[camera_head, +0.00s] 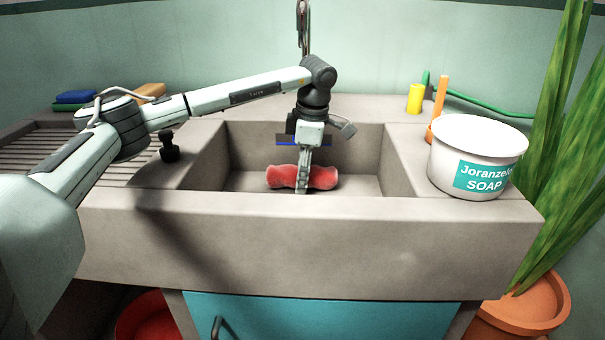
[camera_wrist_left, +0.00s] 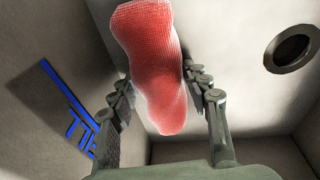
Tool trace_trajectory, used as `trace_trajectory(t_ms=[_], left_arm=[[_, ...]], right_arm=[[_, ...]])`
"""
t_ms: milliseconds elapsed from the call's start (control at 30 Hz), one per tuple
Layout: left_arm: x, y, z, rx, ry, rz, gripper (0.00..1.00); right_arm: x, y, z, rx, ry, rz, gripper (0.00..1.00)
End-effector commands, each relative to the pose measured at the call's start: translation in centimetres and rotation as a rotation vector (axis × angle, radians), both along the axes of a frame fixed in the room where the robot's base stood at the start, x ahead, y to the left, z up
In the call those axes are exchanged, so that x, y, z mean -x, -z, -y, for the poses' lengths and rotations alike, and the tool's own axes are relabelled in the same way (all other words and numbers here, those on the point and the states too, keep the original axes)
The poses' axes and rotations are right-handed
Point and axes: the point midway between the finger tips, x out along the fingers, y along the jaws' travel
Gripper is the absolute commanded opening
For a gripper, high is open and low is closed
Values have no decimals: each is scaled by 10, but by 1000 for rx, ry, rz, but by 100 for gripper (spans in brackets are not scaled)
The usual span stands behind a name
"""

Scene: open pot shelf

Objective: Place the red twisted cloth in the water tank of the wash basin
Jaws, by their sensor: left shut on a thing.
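The red twisted cloth (camera_head: 322,178) is inside the tank of the grey wash basin (camera_head: 400,228), low near the tank's floor. It also shows in the left wrist view (camera_wrist_left: 150,65), between the fingers. My left gripper (camera_head: 303,180) reaches down into the tank and is shut on the cloth near its middle. I cannot tell whether the cloth touches the floor. The drain hole (camera_wrist_left: 291,48) shows in the left wrist view, apart from the cloth. My right gripper is not in view.
A white soap bucket (camera_head: 478,158) stands on the basin's right ledge, with a yellow cylinder (camera_head: 415,98) behind it. The tank walls surround my gripper. A potted plant (camera_head: 530,308) stands at the right.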

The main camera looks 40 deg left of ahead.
Motion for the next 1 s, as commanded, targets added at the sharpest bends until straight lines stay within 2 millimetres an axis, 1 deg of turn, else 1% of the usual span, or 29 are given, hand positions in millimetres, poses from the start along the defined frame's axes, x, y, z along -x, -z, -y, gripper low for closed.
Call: trace_trajectory(t_ms=[33,67,200,233,567,667,900,1000], left_arm=[[0,1,0,0,0,0,6],[0,2,0,0,0,0,48],[0,1,0,0,0,0,66],[0,1,0,0,0,0,68],[0,-1,0,0,0,0,68],[0,-12,2,1,0,3,68],[1,-52,9,1,0,2,68],[2,-65,11,0,0,1,68]], right_arm=[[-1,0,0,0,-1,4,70],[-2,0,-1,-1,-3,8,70],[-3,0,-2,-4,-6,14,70],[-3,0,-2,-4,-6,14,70],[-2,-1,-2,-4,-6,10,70],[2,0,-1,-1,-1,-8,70],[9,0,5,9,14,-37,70],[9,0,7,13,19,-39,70]])
